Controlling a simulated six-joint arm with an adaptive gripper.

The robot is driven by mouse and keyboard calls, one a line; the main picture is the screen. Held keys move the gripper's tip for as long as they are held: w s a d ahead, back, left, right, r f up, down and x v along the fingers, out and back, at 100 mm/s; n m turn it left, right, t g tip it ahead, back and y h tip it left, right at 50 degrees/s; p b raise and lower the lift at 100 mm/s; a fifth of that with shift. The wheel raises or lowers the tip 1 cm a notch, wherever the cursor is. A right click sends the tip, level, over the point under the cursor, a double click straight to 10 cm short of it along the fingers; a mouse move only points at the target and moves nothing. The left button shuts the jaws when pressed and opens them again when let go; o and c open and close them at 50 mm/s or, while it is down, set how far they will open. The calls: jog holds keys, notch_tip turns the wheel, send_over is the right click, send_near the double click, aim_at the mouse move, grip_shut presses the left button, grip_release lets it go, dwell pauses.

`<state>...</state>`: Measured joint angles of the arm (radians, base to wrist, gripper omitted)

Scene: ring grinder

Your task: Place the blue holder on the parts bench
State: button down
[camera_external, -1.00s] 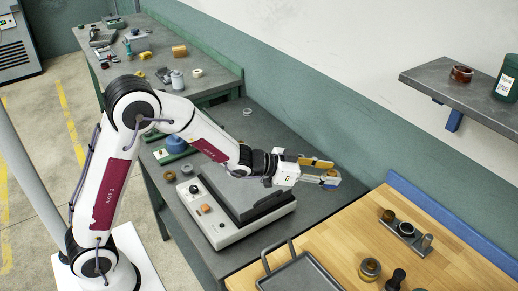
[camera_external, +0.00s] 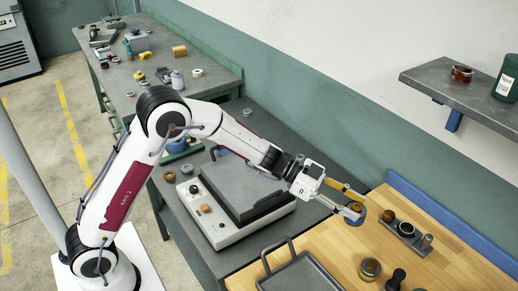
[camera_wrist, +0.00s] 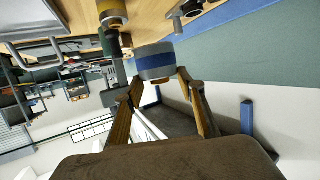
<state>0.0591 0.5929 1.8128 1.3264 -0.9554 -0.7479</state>
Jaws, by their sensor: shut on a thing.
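My gripper (camera_external: 352,207) is shut on the blue holder (camera_external: 356,217), a short round piece held above the left part of the wooden bench (camera_external: 330,238). In the wrist view the blue holder (camera_wrist: 155,61) has a blue band between grey and brown parts and sits between my fingertips (camera_wrist: 160,78). The fingers partly cover it in the outside view. No label shows which bench is the parts bench.
A grey part with a ring (camera_external: 405,229) lies right of my gripper. A brass ring piece (camera_external: 369,269), a dark knob (camera_external: 396,279) and a grey tray (camera_external: 300,275) are nearer the front. A flat-topped machine (camera_external: 240,190) stands left. A wall shelf (camera_external: 455,92) hangs at right.

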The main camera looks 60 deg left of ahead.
jog(key=shift+s+d+f+m+g+h, duration=0.3)
jog(key=shift+s+d+f+m+g, duration=0.15)
jog(key=shift+s+d+m+g, duration=0.15)
jog(key=shift+s+d+f+m+g+h, duration=0.3)
jog(key=shift+s+d+f+m+g, duration=0.15)
jog(key=shift+g, duration=0.25)
jog(key=shift+w, duration=0.1)
send_over(341, 251)
jog(key=shift+d+f, duration=0.1)
jog(key=shift+f, duration=3)
jog(key=shift+f, duration=0.1)
jog(key=shift+f, duration=1.8)
jog(key=shift+f, duration=0.15)
jog(key=c, duration=1.3)
grip_release()
jog(key=shift+f, duration=0.1)
jog(key=shift+o, duration=0.2)
jog(key=shift+r, duration=0.2)
